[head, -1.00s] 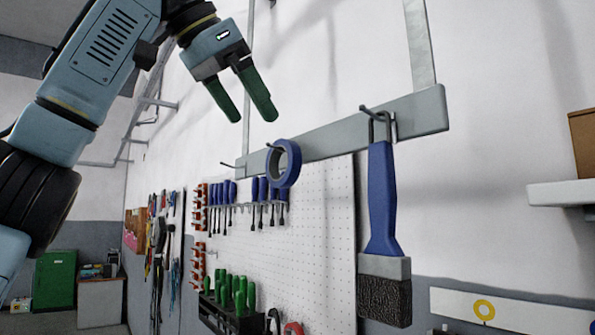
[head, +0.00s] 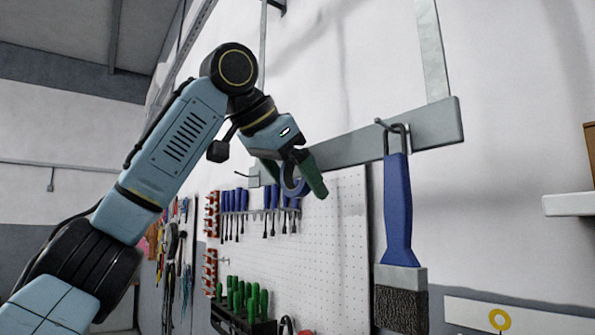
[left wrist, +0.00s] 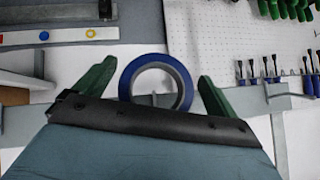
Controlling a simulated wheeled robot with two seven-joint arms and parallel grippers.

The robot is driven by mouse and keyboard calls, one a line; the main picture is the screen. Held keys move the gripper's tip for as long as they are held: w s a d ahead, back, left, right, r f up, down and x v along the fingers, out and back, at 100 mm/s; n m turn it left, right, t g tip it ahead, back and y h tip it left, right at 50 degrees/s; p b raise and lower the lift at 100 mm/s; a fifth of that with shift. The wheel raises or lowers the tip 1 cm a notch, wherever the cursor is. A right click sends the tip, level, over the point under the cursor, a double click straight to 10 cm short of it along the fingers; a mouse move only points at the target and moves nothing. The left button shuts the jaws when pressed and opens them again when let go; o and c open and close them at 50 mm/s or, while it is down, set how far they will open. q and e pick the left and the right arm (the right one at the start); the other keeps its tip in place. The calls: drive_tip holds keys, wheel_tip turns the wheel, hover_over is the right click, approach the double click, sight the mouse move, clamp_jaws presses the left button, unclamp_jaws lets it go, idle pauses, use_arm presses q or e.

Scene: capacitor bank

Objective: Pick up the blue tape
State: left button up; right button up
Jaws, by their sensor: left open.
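The blue tape (head: 289,184) is a roll hanging on the grey wall rail (head: 350,150), partly hidden behind my left gripper's fingers in the head view. My left gripper (head: 300,180) is open at the tape. In the left wrist view the tape (left wrist: 128,78) stands between the two green fingers of my left gripper (left wrist: 155,85), with a gap on each side and its lower part hidden by the gripper body. I cannot tell from these views that either finger touches it. My right gripper is not in view.
A blue-handled brush (head: 398,215) hangs on a hook at the right end of the rail. Blue screwdrivers (head: 235,205) and green-handled tools (head: 245,297) are on the white pegboard (head: 335,235) below. A shelf (head: 570,204) juts out at right.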

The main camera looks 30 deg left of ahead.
use_arm(q)
drive_tip(key=shift+s+d, duration=0.1)
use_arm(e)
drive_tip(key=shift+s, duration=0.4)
use_arm(q)
drive_tip(key=c, duration=1.1)
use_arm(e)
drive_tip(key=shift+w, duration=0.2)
use_arm(q)
drive_tip(key=shift+r, duration=0.1)
drive_tip(key=shift+r, duration=1.7)
drive_tip(key=s+a+b, duration=0.1)
drive_tip(key=s, duration=0.5)
drive_tip(key=s+b, duration=0.2)
drive_tip(key=s, duration=0.3)
drive_tip(key=s+a+b, duration=0.1)
drive_tip(key=s, duration=0.5)
drive_tip(key=shift+s+a+f+b, duration=0.1)
drive_tip(key=shift+s+a+b, duration=0.2)
drive_tip(key=shift+s+b, duration=0.05)
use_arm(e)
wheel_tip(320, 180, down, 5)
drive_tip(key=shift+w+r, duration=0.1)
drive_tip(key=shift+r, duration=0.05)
